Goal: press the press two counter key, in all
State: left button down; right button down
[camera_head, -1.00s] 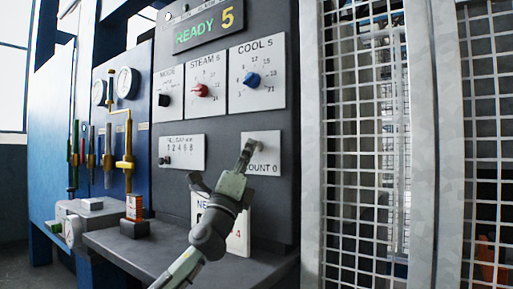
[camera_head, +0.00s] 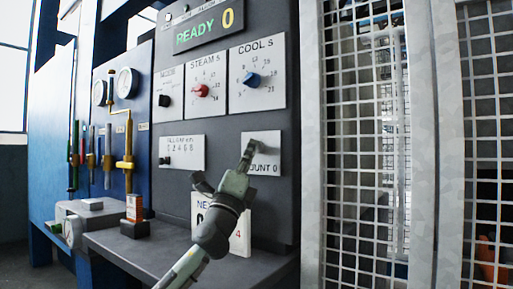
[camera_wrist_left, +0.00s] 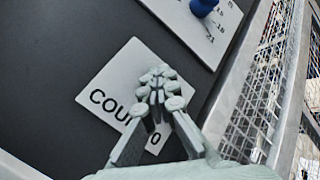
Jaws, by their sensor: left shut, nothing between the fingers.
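The white counter plate (camera_head: 265,165) on the dark press panel reads COUNT 0. My left gripper (camera_head: 250,147) reaches up to it from below left, its fingers shut with nothing between them. In the left wrist view the fingertips (camera_wrist_left: 160,84) lie over the middle of the counter plate (camera_wrist_left: 110,88). The counter key is hidden behind the fingers, and I cannot tell whether they touch it. The display (camera_head: 205,28) above reads READY 0. My right gripper is not in view.
Above the counter plate are the STEAM dial (camera_head: 201,90) and the COOL dial (camera_head: 252,79). A ledge (camera_head: 160,250) with a small orange and white box (camera_head: 134,207) juts out below. A wire mesh guard (camera_head: 365,150) stands at the right.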

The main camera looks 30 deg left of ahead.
pick_arm(q)
jog(key=shift+s, duration=0.85)
jog(key=shift+s, duration=0.1)
jog(key=shift+s+a, duration=0.2)
jog(key=shift+s, duration=2.2)
